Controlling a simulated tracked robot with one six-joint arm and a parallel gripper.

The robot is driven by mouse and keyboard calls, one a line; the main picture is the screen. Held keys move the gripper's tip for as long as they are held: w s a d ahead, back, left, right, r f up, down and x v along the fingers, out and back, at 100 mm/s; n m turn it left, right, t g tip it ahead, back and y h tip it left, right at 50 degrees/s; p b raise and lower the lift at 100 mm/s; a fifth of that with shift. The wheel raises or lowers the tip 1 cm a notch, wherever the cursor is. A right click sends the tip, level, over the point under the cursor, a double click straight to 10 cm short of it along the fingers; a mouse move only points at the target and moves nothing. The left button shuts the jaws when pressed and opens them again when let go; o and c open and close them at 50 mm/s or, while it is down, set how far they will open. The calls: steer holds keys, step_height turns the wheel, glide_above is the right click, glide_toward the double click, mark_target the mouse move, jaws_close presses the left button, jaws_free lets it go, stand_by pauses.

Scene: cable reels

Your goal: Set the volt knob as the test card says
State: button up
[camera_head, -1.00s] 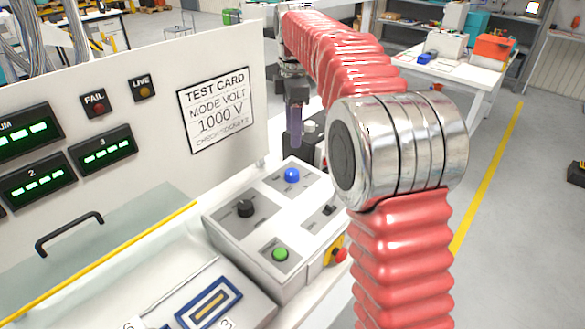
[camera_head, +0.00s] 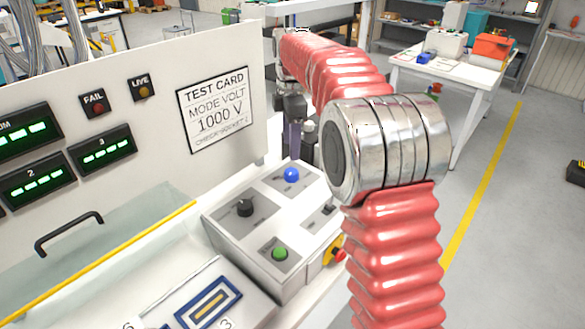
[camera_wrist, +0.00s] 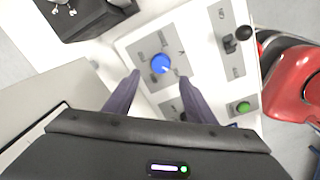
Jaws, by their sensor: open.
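The test card (camera_head: 217,108) on the upright panel reads MODE VOLT, 1000 V, with a smaller line below. The blue knob (camera_head: 291,174) is at the back of the sloped control box; a V mark shows near it in the wrist view, where the blue knob (camera_wrist: 160,63) has a pale pointer towards the lower right. Its scale figures are too small to read.
The control box (camera_head: 265,232) also carries a green button (camera_head: 280,253), a small black switch (camera_head: 328,209) and a red stop button (camera_head: 340,255) on its side. A dark device (camera_wrist: 88,14) stands beside the box. A black handle (camera_head: 68,233) is at left.

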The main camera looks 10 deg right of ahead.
mark_target(291, 171)
steer(key=f, duration=0.9)
steer(key=shift+w+f, duration=0.2)
steer(key=shift+f, duration=0.05)
steer(key=c, duration=1)
steer(key=shift+d+r, duration=0.1)
steer(key=shift+c, duration=0.2)
